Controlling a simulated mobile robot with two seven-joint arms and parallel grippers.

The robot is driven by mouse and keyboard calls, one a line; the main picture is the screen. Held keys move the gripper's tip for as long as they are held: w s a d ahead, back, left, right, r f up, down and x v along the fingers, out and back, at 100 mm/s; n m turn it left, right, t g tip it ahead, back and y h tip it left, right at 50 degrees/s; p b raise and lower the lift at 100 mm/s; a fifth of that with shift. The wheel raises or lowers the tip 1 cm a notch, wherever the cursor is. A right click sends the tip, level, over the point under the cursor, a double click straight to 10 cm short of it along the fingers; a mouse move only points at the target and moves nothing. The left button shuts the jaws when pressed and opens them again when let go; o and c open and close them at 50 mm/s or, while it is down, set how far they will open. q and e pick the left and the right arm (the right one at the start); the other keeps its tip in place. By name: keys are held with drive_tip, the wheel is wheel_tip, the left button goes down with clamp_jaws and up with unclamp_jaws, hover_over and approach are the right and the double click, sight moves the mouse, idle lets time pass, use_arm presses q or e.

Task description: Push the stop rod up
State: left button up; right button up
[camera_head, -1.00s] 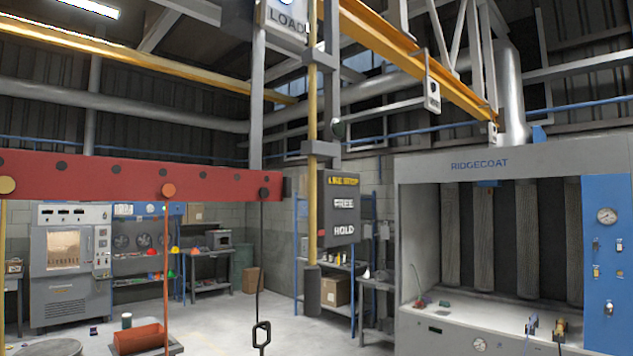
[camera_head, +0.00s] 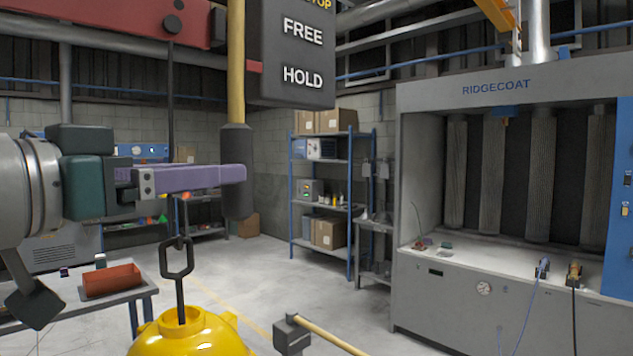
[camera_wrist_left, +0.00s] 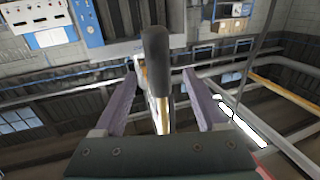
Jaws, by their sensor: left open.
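The stop rod (camera_head: 237,60) is a yellow upright rod with a thick dark grey grip (camera_head: 236,205) at its lower end. It hangs beside the dark sign box (camera_head: 300,55) lettered FREE and HOLD. A red marker (camera_head: 255,67) at the rod sits a little above the level of HOLD. My left gripper (camera_head: 238,174) is at the grip, with one purple finger crossing in front of it. In the left wrist view, the grip (camera_wrist_left: 157,65) stands between the two spread fingers of the gripper (camera_wrist_left: 160,85), with gaps on both sides. My right gripper is not in view.
A yellow dome (camera_head: 190,335) with a dark chain link (camera_head: 177,258) is below the grip. A red tray (camera_head: 111,280) sits on a table at left. Blue shelving (camera_head: 350,190) and a grey RIDGECOAT booth (camera_head: 450,290) stand behind and right. A red beam (camera_head: 120,20) crosses above.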

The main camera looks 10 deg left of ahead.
use_arm(q)
drive_tip(key=p+x, duration=0.3)
drive_tip(key=x, duration=0.4)
drive_tip(key=shift+d, duration=0.15)
drive_tip(key=shift+p+x, duration=0.35)
drive_tip(key=shift+x, duration=0.4)
clamp_jaws()
idle(0.7)
